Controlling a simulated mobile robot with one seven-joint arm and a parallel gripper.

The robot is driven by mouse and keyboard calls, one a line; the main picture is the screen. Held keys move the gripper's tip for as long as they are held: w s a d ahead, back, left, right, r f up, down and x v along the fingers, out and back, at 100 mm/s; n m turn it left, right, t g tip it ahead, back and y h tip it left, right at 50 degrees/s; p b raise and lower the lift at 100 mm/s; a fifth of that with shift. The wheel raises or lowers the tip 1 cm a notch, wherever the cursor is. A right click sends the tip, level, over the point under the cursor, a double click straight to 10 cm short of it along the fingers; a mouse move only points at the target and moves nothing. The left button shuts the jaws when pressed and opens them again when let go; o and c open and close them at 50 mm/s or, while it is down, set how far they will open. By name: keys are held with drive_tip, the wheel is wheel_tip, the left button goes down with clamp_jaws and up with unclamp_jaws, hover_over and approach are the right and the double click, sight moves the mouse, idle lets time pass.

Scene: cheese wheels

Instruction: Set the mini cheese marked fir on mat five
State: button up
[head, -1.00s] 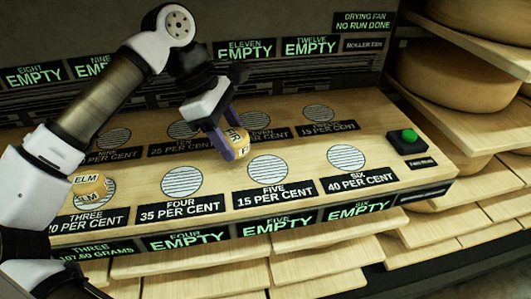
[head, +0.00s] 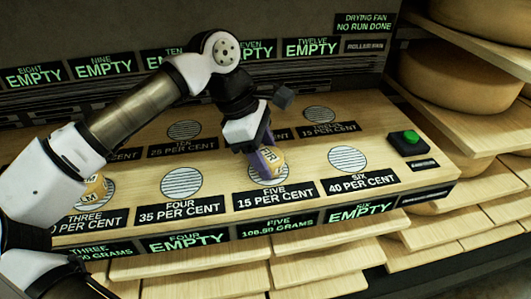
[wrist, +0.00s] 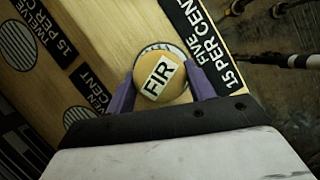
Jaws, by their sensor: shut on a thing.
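The mini cheese marked FIR (head: 274,159) is a small yellow wheel with a white label. It sits on mat five (head: 252,179), a striped round mat behind the plate "FIVE 15 PER CENT". The display below mat five reads about 108 grams. My gripper (head: 265,163) has its purple fingers on both sides of the cheese and is shut on it. In the wrist view the cheese (wrist: 162,78) lies between the fingers (wrist: 162,92), and a rim of the striped mat (wrist: 160,48) shows beyond it.
Another mini cheese (head: 92,190) stands on mat three, partly behind my arm. Mats four (head: 181,183) and six (head: 347,158) are bare. A box with a green button (head: 409,137) is at the right end. Large cheese wheels (head: 440,77) fill shelves on the right.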

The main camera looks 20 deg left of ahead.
drive_tip(key=shift+f, duration=0.2)
drive_tip(key=o, duration=1)
drive_tip(key=shift+r, duration=0.15)
drive_tip(key=shift+r, duration=0.25)
drive_tip(key=p+v, duration=0.1)
drive_tip(key=v, duration=0.6)
drive_tip(key=shift+a, duration=0.15)
